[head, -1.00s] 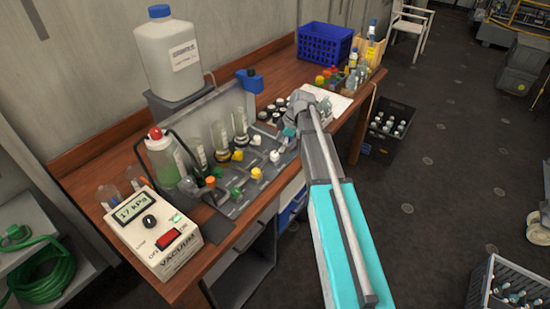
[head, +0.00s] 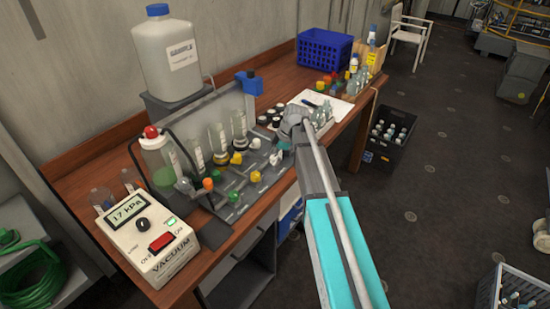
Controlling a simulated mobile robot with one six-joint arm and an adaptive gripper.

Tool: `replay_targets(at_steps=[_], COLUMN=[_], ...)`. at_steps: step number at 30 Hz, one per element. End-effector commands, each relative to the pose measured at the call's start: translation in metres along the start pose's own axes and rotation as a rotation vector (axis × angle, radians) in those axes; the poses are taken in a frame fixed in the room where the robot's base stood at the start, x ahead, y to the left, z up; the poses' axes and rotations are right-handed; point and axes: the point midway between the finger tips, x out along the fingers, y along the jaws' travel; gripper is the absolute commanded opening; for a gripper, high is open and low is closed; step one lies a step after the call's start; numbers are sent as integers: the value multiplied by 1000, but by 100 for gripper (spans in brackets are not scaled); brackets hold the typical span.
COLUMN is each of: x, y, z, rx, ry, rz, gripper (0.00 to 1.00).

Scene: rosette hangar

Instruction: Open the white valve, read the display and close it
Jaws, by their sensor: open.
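A row of small coloured valves runs along the grey manifold (head: 222,210) on the bench. The white valve (head: 275,159) is a small knob near its right end, just right of a yellow valve (head: 256,176). My gripper (head: 285,143) is above the right end of the manifold, close to the white valve. It is open; its fingers are mostly hidden by my wrist, and I cannot tell whether it touches anything. The display (head: 128,207) on the cream vacuum box (head: 155,240) at the bench's front left reads 17 kPa.
Glass cylinders (head: 220,142) and a bottle with green liquid (head: 160,165) stand behind the valves. A large white jug (head: 168,55) stands at the back. A clipboard (head: 330,104) and small bottles lie right. A black crate (head: 388,135) is on the floor.

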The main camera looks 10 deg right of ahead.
Motion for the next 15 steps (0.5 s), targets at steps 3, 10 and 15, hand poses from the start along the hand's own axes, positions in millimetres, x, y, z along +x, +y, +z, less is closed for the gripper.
replay_targets(at_steps=[3,10,15], x=[0,0,0], y=[0,0,0], z=[0,0,0], rx=[0,0,0], ry=[0,0,0], rz=[0,0,0], gripper=[82,41,9])
